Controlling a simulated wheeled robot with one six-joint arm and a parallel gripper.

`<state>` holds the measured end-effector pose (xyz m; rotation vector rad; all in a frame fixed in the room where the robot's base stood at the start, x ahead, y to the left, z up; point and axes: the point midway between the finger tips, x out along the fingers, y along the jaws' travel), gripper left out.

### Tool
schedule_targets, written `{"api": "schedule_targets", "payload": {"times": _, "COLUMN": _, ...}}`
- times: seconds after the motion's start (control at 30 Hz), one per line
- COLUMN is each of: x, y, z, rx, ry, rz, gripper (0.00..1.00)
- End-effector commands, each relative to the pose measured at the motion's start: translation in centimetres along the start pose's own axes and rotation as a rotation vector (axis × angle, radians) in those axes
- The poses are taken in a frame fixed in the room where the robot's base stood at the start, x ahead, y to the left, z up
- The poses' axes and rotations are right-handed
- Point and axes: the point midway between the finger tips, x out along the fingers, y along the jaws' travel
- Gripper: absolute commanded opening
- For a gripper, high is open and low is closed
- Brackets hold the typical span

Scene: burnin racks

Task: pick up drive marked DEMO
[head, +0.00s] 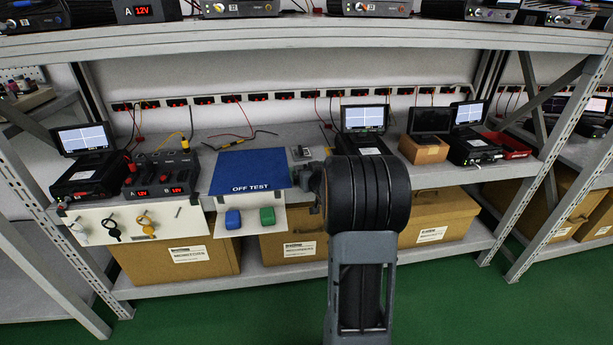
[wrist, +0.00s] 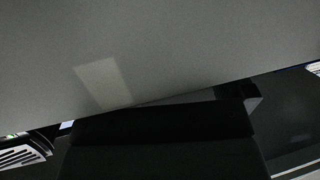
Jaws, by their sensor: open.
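No drive with a readable DEMO mark shows. My gripper (head: 315,190) is open and mostly hidden by my arm, just right of the mat. In the wrist view, a dark part of it sits low before a large grey surface (wrist: 150,50); nothing is seen held.
The grey shelf (head: 215,134) holds a left monitor unit (head: 82,140), a dark 12V supply (head: 160,172), a middle monitor (head: 364,118), a cardboard box (head: 424,151) and a red tray (head: 508,146). Cartons (head: 175,258) fill the lower shelf. Cables hang along the back. Green floor (head: 260,315) is clear in front.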

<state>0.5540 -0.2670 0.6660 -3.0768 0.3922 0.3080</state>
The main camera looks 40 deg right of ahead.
Motion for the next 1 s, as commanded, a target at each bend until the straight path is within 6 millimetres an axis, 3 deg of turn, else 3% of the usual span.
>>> {"api": "schedule_targets", "payload": {"times": 0.2, "x": 0.02, "y": -0.01, "z": -0.03, "rx": 0.000, "ry": 0.000, "rz": 0.000, "gripper": 0.99}}
{"api": "schedule_targets", "payload": {"times": 0.73, "x": 0.00, "y": -0.01, "z": 0.02, "rx": 0.000, "ry": -0.001, "rz": 0.000, "gripper": 0.48}}
{"api": "schedule_targets", "payload": {"times": 1.0, "x": -0.03, "y": -0.01, "z": -0.07, "rx": 0.000, "ry": -0.002, "rz": 0.000, "gripper": 0.42}}
